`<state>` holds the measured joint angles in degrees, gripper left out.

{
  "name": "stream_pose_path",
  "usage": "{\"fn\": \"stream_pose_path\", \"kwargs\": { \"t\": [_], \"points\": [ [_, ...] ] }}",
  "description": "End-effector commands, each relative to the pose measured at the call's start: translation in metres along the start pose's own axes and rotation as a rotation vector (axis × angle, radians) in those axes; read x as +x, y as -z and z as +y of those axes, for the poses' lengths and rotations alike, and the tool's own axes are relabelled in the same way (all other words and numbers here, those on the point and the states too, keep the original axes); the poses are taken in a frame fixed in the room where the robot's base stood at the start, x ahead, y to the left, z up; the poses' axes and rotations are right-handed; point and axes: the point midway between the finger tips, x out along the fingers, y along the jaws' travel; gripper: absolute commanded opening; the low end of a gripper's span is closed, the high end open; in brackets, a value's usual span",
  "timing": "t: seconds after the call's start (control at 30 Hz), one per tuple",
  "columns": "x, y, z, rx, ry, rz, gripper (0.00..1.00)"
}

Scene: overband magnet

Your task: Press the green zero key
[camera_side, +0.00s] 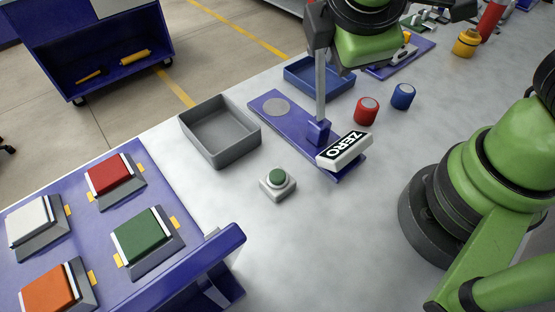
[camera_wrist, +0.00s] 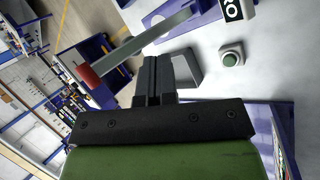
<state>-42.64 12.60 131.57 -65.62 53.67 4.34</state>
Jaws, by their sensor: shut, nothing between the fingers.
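The small green key (camera_side: 277,177) sits on a pale square housing (camera_side: 279,188) on the grey table, in front of the white ZERO label block (camera_side: 345,150). The label is cut by the top edge there. My gripper (camera_wrist: 153,62) is shut and empty, its dark fingers side by side. In the side view my arm's wrist is high at the top, and I cannot make out the fingertips clearly. Nothing touches the key.
A grey upright post (camera_side: 320,90) stands on the blue plate (camera_side: 292,121) behind the key. A grey tray (camera_side: 221,133) is left of it, and a blue tray (camera_side: 318,76) behind. A blue panel (camera_side: 88,220) with large coloured buttons is front left. Red and blue cylinders stand right.

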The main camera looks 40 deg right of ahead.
Motion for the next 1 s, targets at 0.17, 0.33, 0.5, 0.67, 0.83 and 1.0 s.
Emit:
{"fn": "stream_pose_path", "kwargs": {
  "t": [0.17, 0.33, 0.5, 0.67, 0.83, 1.0],
  "points": [
    [0.014, 0.049, -0.026, -0.404, -0.151, 0.026, 0.0],
    [0.02, 0.079, -0.049, -0.639, -0.246, 0.06, 0.0],
    [0.022, 0.089, -0.059, -0.729, -0.283, 0.078, 0.0],
    [0.022, 0.09, -0.059, -0.735, -0.287, 0.08, 0.0],
    [0.023, 0.09, -0.059, -0.733, -0.285, 0.079, 0.0],
    [0.029, 0.091, -0.063, -0.734, -0.285, 0.077, 0.0]
  ]
}}
